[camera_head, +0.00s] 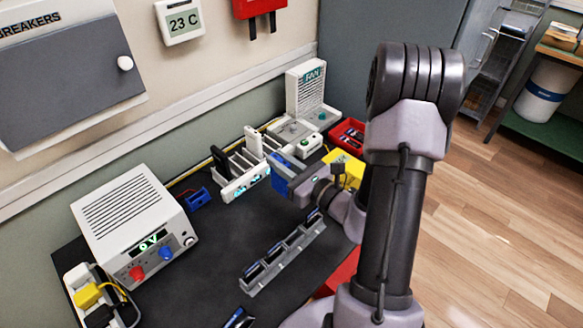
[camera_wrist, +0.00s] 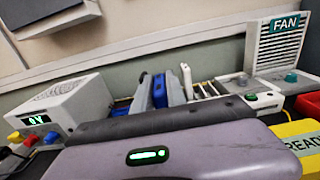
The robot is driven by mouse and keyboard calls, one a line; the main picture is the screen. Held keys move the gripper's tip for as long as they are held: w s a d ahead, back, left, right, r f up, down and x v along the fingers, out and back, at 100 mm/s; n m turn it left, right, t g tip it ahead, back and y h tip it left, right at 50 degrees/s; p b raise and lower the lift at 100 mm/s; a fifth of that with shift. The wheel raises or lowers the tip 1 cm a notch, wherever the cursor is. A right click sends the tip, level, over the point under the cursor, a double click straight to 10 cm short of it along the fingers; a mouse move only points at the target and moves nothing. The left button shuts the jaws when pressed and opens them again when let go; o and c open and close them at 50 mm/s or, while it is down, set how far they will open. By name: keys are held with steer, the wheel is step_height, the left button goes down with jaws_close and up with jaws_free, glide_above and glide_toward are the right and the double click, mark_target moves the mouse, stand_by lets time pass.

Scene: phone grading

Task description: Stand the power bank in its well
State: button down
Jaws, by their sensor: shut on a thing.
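A blue slab, which I take to be the power bank (camera_head: 281,184), is at the tip of my gripper (camera_head: 291,187), partly hidden by it. My gripper is shut on it, near the right end of the white slotted rack (camera_head: 236,191).
A grey slotted rail (camera_head: 262,284) lies in front on the dark bench. The power supply (camera_head: 135,225) stands left. The fan unit (camera_head: 307,92), red bin (camera_head: 337,137) and yellow box (camera_head: 352,171) are behind and right. Bare bench lies between the rack and rail.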

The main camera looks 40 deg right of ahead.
steer(key=w+a+p, duration=0.1)
steer(key=w+p, duration=0.1)
steer(key=w, duration=0.7)
steer(key=w+a+p, duration=0.2)
steer(key=w+p, duration=0.1)
steer(key=w, duration=0.6)
steer(key=shift+w+a+f, duration=0.15)
steer(key=shift+w+a, duration=0.05)
steer(key=shift+a, duration=0.1)
steer(key=shift+f, duration=0.1)
stand_by(0.4)
steer(key=shift+f+b, duration=1.8)
steer(key=shift+f, duration=0.45)
steer(key=c, duration=1.3)
jaws_free()
steer(key=shift+s, duration=0.1)
